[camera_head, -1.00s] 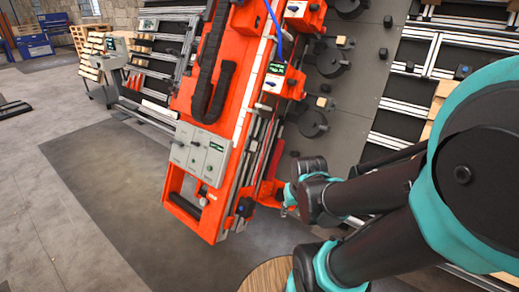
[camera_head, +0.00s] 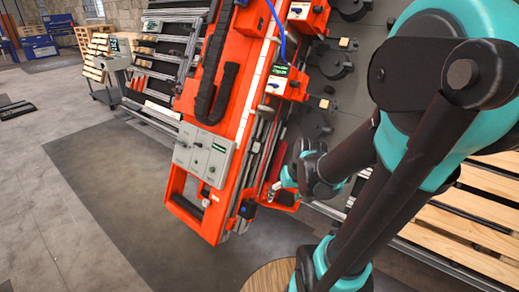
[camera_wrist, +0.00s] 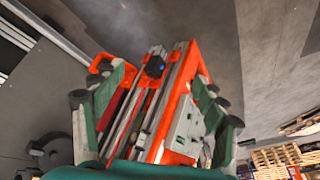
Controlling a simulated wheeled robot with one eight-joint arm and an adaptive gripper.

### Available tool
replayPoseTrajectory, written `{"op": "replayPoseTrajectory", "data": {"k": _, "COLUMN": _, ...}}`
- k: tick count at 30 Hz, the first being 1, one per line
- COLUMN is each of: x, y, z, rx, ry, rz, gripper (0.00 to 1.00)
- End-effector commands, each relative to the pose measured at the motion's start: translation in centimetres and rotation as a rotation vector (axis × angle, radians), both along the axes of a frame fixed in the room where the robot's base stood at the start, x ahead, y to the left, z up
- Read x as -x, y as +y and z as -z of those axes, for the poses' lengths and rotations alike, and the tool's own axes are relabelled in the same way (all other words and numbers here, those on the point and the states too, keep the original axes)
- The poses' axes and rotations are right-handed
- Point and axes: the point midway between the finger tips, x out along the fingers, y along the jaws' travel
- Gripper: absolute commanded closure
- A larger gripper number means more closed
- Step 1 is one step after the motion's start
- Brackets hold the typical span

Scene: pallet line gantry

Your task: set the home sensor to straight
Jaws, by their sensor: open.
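The orange gantry beam (camera_head: 230,120) runs away from me with grey rails along its right side. A small dark block with a blue face (camera_head: 247,208) sits at the near end of the rails; it looks like the home sensor, but no label is readable. In the wrist view this block (camera_wrist: 155,66) appears slightly tilted in the picture, between the green fingers and beyond them. My gripper (camera_wrist: 160,80) is open and empty, its fingers apart on either side of the beam end in that view. In the head view my wrist hides most of the gripper, just right of the beam end.
A grey control panel (camera_head: 203,152) with knobs is on the beam's near left. An orange bracket (camera_head: 284,197) juts out at the right near my wrist. A wooden round top (camera_head: 270,277) stands below. Slatted pallets (camera_head: 470,225) lie right.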

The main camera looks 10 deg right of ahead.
Motion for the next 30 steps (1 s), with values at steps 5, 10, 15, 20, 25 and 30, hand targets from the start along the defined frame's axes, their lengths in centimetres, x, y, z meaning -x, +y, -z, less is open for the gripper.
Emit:
{"op": "replayPoseTrajectory", "data": {"k": 5, "x": -6.1, "y": 1.2, "z": -1.0, "rx": -0.125, "ry": 0.0, "rz": -0.06, "gripper": 0.28}}
{"op": "replayPoseTrajectory", "data": {"k": 10, "x": -11.8, "y": 1.9, "z": -1.5, "rx": -0.246, "ry": -0.021, "rz": -0.125, "gripper": 0.28}}
{"op": "replayPoseTrajectory", "data": {"k": 15, "x": -17.5, "y": 1.9, "z": -1.5, "rx": -0.364, "ry": -0.066, "rz": -0.192, "gripper": 0.28}}
{"op": "replayPoseTrajectory", "data": {"k": 20, "x": -22.6, "y": 1.2, "z": -1.1, "rx": -0.472, "ry": -0.131, "rz": -0.255, "gripper": 0.28}}
{"op": "replayPoseTrajectory", "data": {"k": 25, "x": -27.6, "y": -0.3, "z": -0.1, "rx": -0.579, "ry": -0.221, "rz": -0.319, "gripper": 0.28}}
{"op": "replayPoseTrajectory", "data": {"k": 30, "x": -31.8, "y": -2.4, "z": 1.4, "rx": -0.676, "ry": -0.332, "rz": -0.382, "gripper": 0.28}}
